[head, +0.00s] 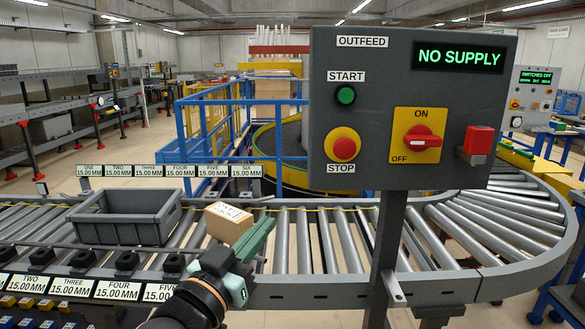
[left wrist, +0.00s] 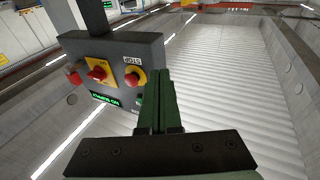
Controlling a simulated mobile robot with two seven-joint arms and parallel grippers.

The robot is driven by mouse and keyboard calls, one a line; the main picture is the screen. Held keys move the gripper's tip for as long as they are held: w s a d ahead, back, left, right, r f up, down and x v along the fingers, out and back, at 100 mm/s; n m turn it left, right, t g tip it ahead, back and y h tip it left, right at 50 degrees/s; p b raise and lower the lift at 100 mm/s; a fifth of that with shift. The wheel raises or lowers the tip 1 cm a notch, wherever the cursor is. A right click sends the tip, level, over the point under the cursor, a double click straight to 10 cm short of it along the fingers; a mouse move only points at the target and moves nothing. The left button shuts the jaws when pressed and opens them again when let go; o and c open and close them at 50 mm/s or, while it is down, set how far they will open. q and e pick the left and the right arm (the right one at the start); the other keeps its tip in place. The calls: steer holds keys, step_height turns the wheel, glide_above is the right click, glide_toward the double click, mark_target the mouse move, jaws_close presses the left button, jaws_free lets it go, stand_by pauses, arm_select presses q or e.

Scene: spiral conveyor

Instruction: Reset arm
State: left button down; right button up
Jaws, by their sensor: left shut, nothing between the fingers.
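My left gripper (head: 268,224) is raised in front of the roller conveyor, its green fingers pointing up and to the right. Its fingers are together with nothing between them; in the left wrist view the closed fingers (left wrist: 158,85) point up the picture. In the head view, the gripper overlaps the lower right of a small cardboard box (head: 226,222) on the conveyor; I cannot tell whether they touch. The grey outfeed control panel (head: 365,90) is right of the gripper, and it also shows in the left wrist view (left wrist: 112,55). My right gripper is not in view.
The panel has a green START button (head: 346,95), a red STOP button (head: 344,149), a red rotary switch (head: 422,138) and a display (head: 458,56) reading NO SUPPLY. A grey crate (head: 124,224) sits on the conveyor at left. The rollers (head: 310,240) right of the box are bare.

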arm_select(q)
steer(key=s+a+f+n+g+y+p, duration=0.1)
steer(key=s+a+f+g+y, duration=0.15)
steer(key=f, duration=1.15)
steer(key=s+a+f+n+g+y+p, duration=0.1)
steer(key=s+a+f+n+g+y, duration=0.2)
steer(key=f, duration=1.1)
steer(key=s+a+f+g+p, duration=0.1)
steer(key=s+a+f, duration=0.2)
steer(key=s+f, duration=0.5)
steer(key=s+a+f+g, duration=0.2)
steer(key=s+a+f, duration=0.1)
steer(key=s+f, duration=0.5)
steer(key=shift+s+a+m+y+p, duration=0.2)
steer(key=shift+s+m+y+p, duration=0.2)
steer(key=shift+s, duration=0.45)
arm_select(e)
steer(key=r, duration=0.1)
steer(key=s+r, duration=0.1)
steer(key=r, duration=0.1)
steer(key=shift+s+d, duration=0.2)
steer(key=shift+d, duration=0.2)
